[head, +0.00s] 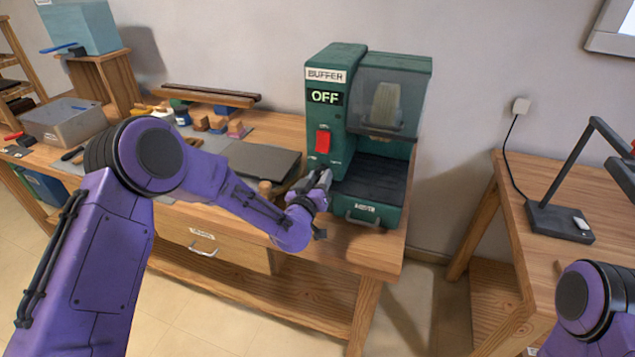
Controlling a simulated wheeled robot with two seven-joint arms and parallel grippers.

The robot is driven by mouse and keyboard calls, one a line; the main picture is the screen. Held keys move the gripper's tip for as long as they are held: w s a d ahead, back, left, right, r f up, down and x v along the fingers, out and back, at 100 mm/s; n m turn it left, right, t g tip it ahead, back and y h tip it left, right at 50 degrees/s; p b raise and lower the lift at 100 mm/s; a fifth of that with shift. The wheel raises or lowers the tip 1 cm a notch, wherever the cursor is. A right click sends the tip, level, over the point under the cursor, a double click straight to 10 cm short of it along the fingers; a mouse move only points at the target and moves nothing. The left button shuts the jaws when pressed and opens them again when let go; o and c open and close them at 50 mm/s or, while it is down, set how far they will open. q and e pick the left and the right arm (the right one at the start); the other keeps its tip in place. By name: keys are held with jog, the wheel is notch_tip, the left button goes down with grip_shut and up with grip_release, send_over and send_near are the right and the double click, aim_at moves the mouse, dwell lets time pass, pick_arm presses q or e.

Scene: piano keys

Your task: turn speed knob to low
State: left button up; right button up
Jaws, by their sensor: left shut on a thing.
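The green buffer machine (345,70) stands on the right end of the wooden workbench. Its display (325,97) reads OFF, and a red switch (322,141) sits below it. My left gripper (322,181) is at the lower front of the machine, under the red switch, shut on the speed knob there. The knob itself is hidden behind the fingers, so its setting cannot be read. Of my right arm only a link shows at the bottom right corner; its gripper is out of view.
A dark flat plate (260,161) lies left of the machine, with a small wooden knob-like piece near my wrist. Wooden blocks and tools lie farther left, by a grey box (65,122). A second table (590,255) with a black lamp stands right, across a gap.

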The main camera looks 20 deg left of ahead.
pick_arm(q)
jog(key=shift+n+b, duration=3.55)
jog(key=shift+n, duration=3.45)
jog(key=shift+d, duration=0.1)
jog(key=o, duration=1)
